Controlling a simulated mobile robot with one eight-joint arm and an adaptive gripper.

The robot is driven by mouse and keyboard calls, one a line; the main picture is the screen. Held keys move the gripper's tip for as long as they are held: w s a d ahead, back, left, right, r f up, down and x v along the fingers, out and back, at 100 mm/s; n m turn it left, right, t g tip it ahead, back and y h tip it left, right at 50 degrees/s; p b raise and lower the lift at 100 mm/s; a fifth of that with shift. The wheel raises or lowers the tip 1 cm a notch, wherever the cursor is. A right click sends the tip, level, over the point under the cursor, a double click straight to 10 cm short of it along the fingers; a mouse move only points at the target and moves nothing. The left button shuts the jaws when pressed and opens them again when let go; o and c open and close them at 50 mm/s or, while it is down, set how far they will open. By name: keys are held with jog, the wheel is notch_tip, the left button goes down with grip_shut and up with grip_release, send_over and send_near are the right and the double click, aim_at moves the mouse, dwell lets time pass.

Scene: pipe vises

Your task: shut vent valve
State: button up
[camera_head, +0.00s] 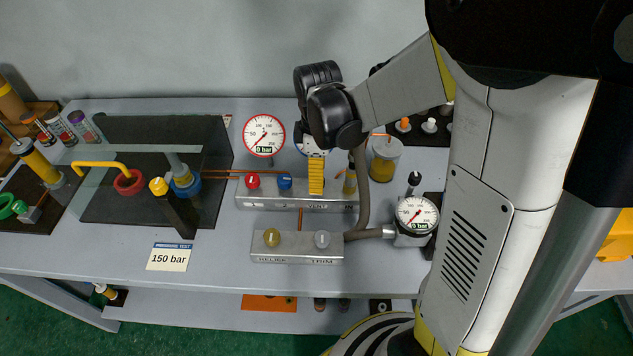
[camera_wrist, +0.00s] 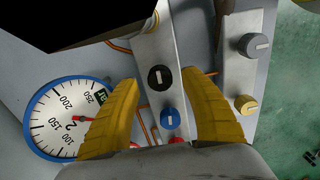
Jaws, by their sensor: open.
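A metal valve block (camera_head: 340,203) on the bench carries a red knob (camera_head: 252,181) and a blue knob (camera_head: 285,182). Its partly covered right-hand label appears to read VENT. My gripper (camera_head: 316,190) points down over that end and hides the knob there in the head view. In the wrist view, a black knob (camera_wrist: 161,78) with a pale line lies between the tips of my open yellow fingers (camera_wrist: 160,82). The blue knob (camera_wrist: 170,118) and part of the red knob (camera_wrist: 177,140) sit nearer my palm. Contact with the black knob cannot be told.
A front block (camera_head: 297,253) holds a yellow knob (camera_head: 272,237) and a grey knob (camera_head: 322,239). A blue-rimmed gauge (camera_wrist: 68,118) is close beside my left finger. A hose (camera_head: 363,190), a jar (camera_head: 385,160) and a white gauge (camera_head: 417,215) stand to the right.

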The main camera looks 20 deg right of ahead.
jog(key=shift+f, duration=0.9)
grip_shut()
